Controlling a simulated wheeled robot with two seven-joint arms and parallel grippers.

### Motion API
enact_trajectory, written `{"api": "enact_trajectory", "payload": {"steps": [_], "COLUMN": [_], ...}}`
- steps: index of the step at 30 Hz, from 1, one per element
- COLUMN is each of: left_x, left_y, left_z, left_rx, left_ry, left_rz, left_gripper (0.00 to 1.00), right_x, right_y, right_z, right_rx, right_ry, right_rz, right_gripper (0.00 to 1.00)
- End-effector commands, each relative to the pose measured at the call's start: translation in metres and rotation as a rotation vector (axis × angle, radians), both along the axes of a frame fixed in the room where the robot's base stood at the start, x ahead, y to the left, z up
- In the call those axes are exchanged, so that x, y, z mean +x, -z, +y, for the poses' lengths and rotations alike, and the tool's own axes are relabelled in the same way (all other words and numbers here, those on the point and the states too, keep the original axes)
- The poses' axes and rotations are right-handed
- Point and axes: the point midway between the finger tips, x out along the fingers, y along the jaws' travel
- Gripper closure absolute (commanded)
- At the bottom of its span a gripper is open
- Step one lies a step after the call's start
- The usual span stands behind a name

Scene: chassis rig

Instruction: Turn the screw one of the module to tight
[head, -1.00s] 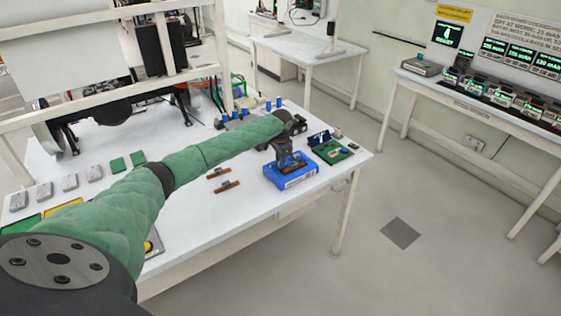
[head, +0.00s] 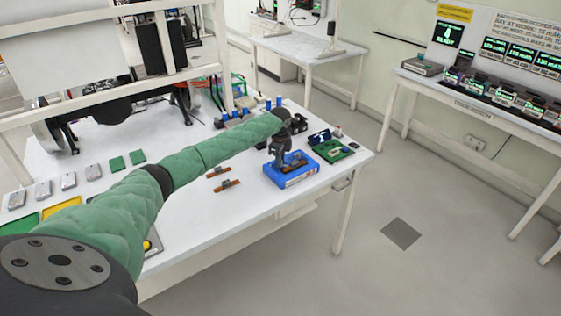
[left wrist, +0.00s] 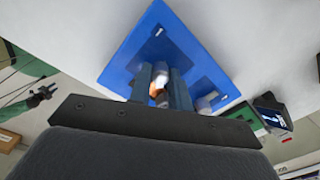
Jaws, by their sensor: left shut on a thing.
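The module, with a brown strip, sits on the blue tray (head: 291,181) at the right front of the white table. The blue tray also shows in the left wrist view (left wrist: 125,65). My left gripper (head: 280,160) points down over the module, at the end of the green arm. In the left wrist view my gripper (left wrist: 162,84) has its two dark fingers close together around a small white and orange piece, which looks like the screw (left wrist: 157,88). A pale cylinder (left wrist: 208,101) stands beside the fingers. The contact itself is partly hidden. My right gripper is out of view.
A green board (head: 333,151) with parts lies right of the tray. Two brown strips (head: 226,186) lie to its left. Several blue cylinders (head: 268,103) stand behind.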

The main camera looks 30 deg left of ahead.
Motion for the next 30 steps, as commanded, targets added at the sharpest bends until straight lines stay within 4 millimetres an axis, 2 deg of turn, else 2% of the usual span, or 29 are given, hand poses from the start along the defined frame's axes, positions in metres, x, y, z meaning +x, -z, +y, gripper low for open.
{"api": "enact_trajectory", "payload": {"steps": [4,18,30], "left_x": [0.002,0.002,0.002], "left_y": [-0.002,-0.003,-0.004], "left_z": [0.002,0.003,0.003], "left_rx": [0.002,0.003,0.003], "left_ry": [0.137,0.541,0.713], "left_rz": [-0.006,-0.005,-0.006], "left_gripper": [1.0,1.0,1.0], "right_x": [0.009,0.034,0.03], "right_y": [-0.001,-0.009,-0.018], "right_z": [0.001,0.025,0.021], "right_rx": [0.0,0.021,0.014], "right_ry": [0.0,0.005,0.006], "right_rz": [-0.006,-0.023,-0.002], "right_gripper": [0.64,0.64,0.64]}}
